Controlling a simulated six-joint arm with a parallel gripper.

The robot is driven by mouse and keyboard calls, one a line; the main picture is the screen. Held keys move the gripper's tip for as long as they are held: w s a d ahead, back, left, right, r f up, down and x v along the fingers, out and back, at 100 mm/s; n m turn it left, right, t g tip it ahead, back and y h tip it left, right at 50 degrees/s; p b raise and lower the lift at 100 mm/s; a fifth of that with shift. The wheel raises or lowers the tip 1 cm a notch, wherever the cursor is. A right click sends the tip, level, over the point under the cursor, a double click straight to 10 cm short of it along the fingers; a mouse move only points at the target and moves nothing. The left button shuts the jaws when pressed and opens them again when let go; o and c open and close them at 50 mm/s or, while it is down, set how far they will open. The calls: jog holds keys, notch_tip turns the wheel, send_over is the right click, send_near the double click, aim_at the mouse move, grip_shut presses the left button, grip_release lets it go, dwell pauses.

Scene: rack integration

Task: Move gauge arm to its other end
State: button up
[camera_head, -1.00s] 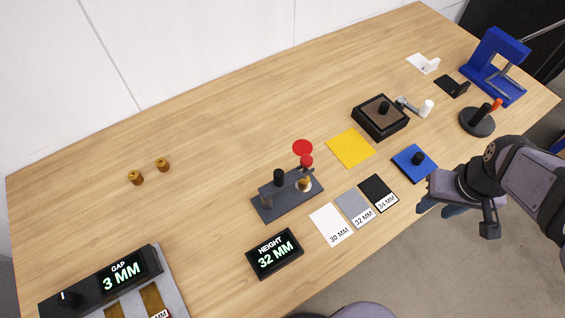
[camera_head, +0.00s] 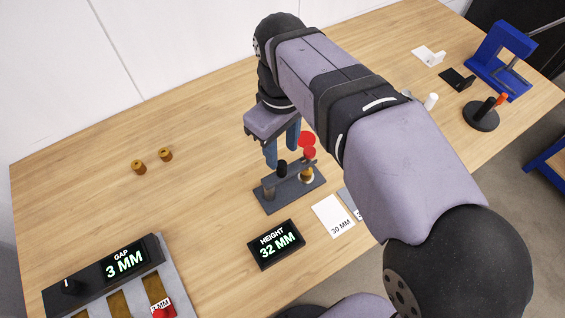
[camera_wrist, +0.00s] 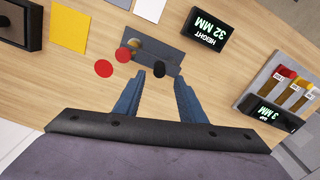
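In the wrist view, the black knob (camera_wrist: 159,69) lies between the fingertips (camera_wrist: 160,79), with clear space on both sides. The fingers hold nothing.
A height display (camera_head: 276,245) reading 32 MM stands in front of the gauge. A gap display (camera_head: 123,264) reads 3 MM at front left. A 30 MM card (camera_head: 333,216) lies right of the gauge. Two brass pieces (camera_head: 152,161) stand at left. My arm hides the table's middle right.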

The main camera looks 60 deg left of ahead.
aim_at(282, 164)
jog(key=shift+f+p, duration=0.9)
jog(key=shift+f, duration=2.7)
grip_shut()
